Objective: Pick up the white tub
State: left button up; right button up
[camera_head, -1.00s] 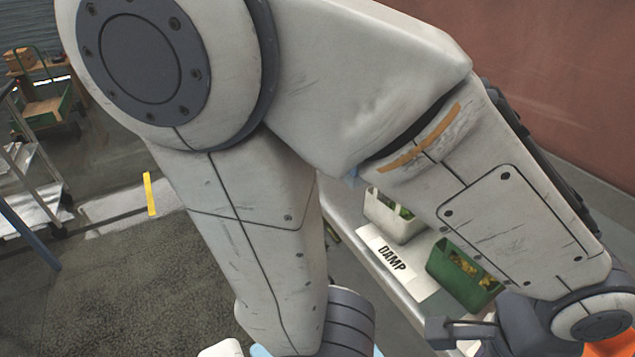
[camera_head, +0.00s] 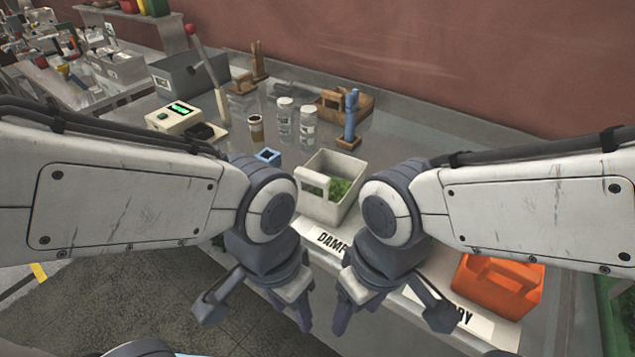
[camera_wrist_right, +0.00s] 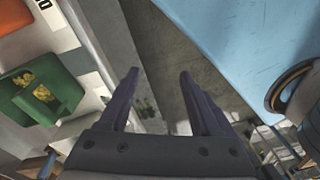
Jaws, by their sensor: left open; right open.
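The white tub (camera_head: 345,205) stands on the bench at the DAMP label in the head view. It has a raised handle on its near left side and green contents inside. My left gripper (camera_head: 257,312) is open and empty, below and left of the tub in the picture. My right gripper (camera_head: 390,312) is open and empty, below and right of it. Neither touches the tub. My right forearm and wrist come close to the tub's right side in the picture. In the right wrist view the open fingers (camera_wrist_right: 157,85) have nothing between them.
An orange tub (camera_head: 497,285) stands right of the white tub. A green tub with yellow contents (camera_wrist_right: 45,95) shows in the right wrist view. Behind the white tub are glass jars (camera_head: 285,118), a blue-topped stand (camera_head: 350,120) and a wooden box. A meter (camera_head: 180,117) stands left.

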aim_at(328, 185)
jog(key=k, duration=1.3)
jog(key=u, duration=0.5)
jog(key=i, duration=0.7)
jog(key=u, duration=0.5)
jog(key=i, duration=0.7)
jog(key=z, duration=0.75)
jog(key=i, duration=0.85)
jog(key=z, duration=0.75)
